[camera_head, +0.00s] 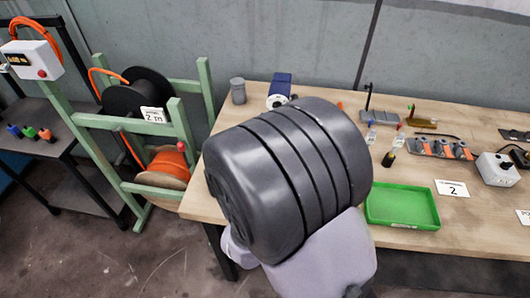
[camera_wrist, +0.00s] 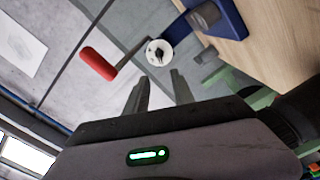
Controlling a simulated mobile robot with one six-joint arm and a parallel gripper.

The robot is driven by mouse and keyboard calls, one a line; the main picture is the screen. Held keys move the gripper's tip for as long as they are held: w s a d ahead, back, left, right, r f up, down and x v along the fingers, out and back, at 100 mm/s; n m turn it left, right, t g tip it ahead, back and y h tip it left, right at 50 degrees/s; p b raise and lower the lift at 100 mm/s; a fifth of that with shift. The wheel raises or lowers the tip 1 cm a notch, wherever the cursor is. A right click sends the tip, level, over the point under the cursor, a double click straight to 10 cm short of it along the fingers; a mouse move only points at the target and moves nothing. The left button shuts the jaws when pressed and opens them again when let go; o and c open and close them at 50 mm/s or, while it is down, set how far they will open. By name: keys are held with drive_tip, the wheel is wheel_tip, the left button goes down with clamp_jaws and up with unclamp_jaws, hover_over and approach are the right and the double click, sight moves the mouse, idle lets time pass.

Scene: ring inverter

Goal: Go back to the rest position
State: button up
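My gripper (camera_wrist: 158,86) shows in the wrist view, with two grey fingers standing apart and nothing between them. Beyond the fingertips is a blue device (camera_wrist: 226,20) with a white round hub and a crank with a red handle (camera_wrist: 97,64). The fingers look apart from the crank, though the distance is hard to judge. In the head view, the blue device (camera_head: 281,84) stands at the back of the wooden table. A large dark grey joint of my arm fills the middle of that view and hides my gripper and part of the table.
The wooden table (camera_head: 410,240) carries a green tray (camera_head: 402,207), a grey cup (camera_head: 238,91), a white box with a knob (camera_head: 497,168) and small fixtures along the back. A green reel rack (camera_head: 185,88) stands left of the table. Concrete floor is open at lower left.

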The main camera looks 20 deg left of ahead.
drive_tip(key=v, duration=0.3)
idle(0.4)
drive_tip(key=w+d+r+m+g+h, duration=0.1)
drive_tip(key=w+d+r+m+g, duration=0.15)
drive_tip(key=d+m, duration=0.35)
drive_tip(key=w+d+r+m+g, duration=0.25)
drive_tip(key=d+r+m, duration=0.2)
drive_tip(key=d, duration=0.25)
drive_tip(key=s+d+r+m+g, duration=0.1)
drive_tip(key=s+d+m+g, duration=0.2)
drive_tip(key=s+d, duration=0.4)
drive_tip(key=s+d+m+g+h, duration=0.1)
drive_tip(key=s+d+m+g, duration=0.2)
drive_tip(key=s, duration=1.1)
drive_tip(key=d+m, duration=0.3)
drive_tip(key=d, duration=0.2)
drive_tip(key=shift+d+r+g, duration=0.25)
drive_tip(key=shift+r+g, duration=0.05)
drive_tip(key=shift+r, duration=0.1)
